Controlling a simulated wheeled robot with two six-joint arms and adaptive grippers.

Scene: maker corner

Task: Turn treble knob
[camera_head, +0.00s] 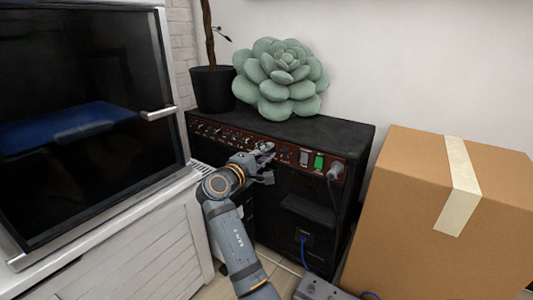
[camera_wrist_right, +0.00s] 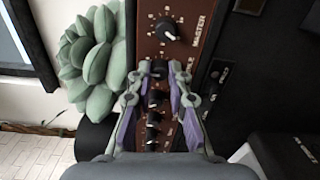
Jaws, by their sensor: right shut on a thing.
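The amplifier (camera_head: 315,127) is a black box with a red-brown control panel (camera_head: 222,134) along its upper front edge. My right gripper (camera_head: 268,151) reaches this panel from the front. In the right wrist view its fingertips (camera_wrist_right: 160,75) are closed on the sides of a dark knob (camera_wrist_right: 159,67), one on each side. The printed label beside this knob is partly hidden by a finger; only its last letters, which look like "LE", show. A larger knob (camera_wrist_right: 167,29) marked MASTER sits just beyond it. My left gripper is not in view.
Several more knobs (camera_wrist_right: 155,98) line the panel between my fingers. A green-lit switch (camera_head: 319,162) and a plugged cable (camera_head: 335,170) are right of the gripper. A succulent cushion (camera_head: 280,80) and plant pot (camera_head: 212,89) stand on top. A cardboard box (camera_head: 430,240) stands right.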

